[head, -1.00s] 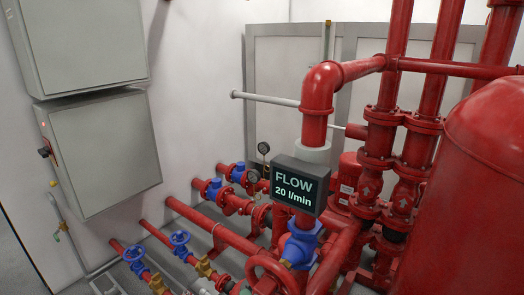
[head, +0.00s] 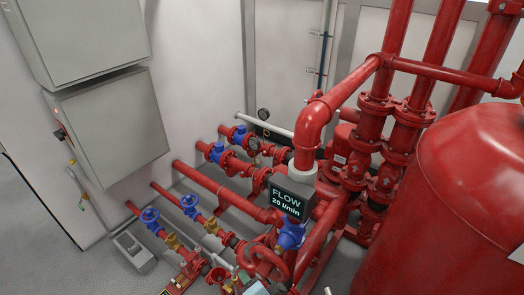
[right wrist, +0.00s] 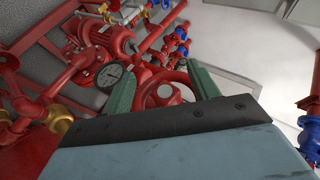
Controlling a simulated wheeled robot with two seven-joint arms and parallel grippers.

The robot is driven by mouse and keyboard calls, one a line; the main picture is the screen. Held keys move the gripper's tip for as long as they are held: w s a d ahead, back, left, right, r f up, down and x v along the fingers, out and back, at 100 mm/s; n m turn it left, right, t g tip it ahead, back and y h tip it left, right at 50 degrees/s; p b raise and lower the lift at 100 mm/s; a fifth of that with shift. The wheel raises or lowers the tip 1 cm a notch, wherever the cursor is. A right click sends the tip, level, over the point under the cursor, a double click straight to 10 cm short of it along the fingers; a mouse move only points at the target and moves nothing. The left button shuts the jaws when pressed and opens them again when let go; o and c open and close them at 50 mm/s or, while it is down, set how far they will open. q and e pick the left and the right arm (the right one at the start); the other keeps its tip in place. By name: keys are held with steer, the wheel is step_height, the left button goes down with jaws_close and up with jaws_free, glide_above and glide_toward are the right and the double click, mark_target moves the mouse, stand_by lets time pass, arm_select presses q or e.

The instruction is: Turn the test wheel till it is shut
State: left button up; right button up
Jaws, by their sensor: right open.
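A red handwheel (head: 262,262), which I take for the test wheel, is below the flow display (head: 288,203) at the bottom of the head view. The display reads 20 l/min. In the right wrist view a red wheel (right wrist: 163,96) with a pale centre shows between the green fingers of my right gripper (right wrist: 162,82). The gripper is open, one finger on each side of the wheel. I cannot tell whether they touch it. Its pale body hides the wheel's lower part. My left gripper is not in view.
Two blue handwheels (head: 150,216) stand to the left on red pipes. A pressure gauge (right wrist: 109,75) is close to the left finger in the wrist view. A large red tank (head: 445,205) fills the right side. Grey cabinets (head: 112,127) hang on the left wall.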

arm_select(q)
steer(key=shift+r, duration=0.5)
arm_select(e)
steer(key=shift+n+g+h, duration=0.3)
steer(key=shift+g+h, duration=0.6)
steer(key=shift+w, duration=0.15)
